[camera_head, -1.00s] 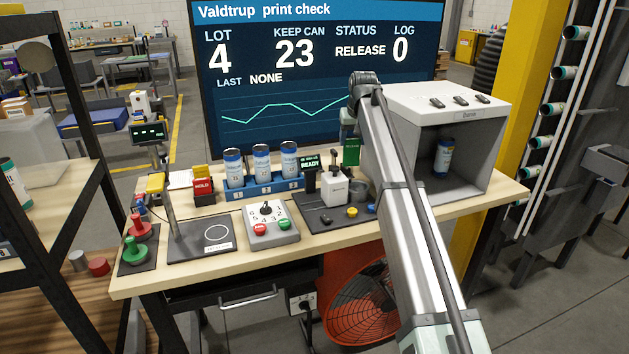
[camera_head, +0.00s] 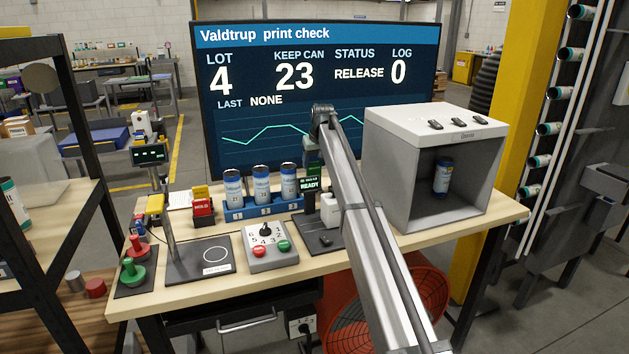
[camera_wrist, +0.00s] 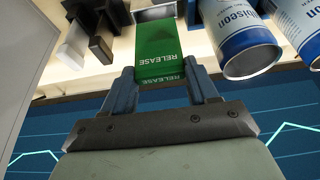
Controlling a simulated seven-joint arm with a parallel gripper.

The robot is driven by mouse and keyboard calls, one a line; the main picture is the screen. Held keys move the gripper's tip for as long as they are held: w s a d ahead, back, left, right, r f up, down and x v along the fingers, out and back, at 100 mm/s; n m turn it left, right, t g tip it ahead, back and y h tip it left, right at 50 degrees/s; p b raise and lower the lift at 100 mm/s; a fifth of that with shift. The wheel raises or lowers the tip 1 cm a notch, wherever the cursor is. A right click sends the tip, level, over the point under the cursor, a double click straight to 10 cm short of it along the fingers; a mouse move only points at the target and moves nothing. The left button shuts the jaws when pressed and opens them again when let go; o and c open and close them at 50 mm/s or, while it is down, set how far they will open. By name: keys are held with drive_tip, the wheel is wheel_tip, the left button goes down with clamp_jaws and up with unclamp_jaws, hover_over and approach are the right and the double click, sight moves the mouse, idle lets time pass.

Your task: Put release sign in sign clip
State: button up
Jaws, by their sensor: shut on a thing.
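My gripper (camera_wrist: 168,90) is shut on the green release sign (camera_wrist: 160,50). In the wrist view the word RELEASE shows on two faces of the sign, upside down. A small grey metal piece shows just past the sign's far end; I cannot tell if they touch. In the head view my gripper (camera_head: 312,158) is over the back of the bench, between the can rack and the white booth. I cannot make out the sign clip for certain.
Several blue and white cans (camera_head: 261,185) stand in a blue rack (camera_head: 238,213) close beside my gripper. Red and yellow signs (camera_head: 202,207) stand left of the rack. The white booth (camera_head: 385,165) and large screen (camera_head: 225,120) bound the space.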

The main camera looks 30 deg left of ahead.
drive_tip(key=shift+f, duration=2.95)
drive_tip(key=shift+f, duration=0.1)
drive_tip(key=o, duration=1.3)
drive_tip(key=v, duration=1.2)
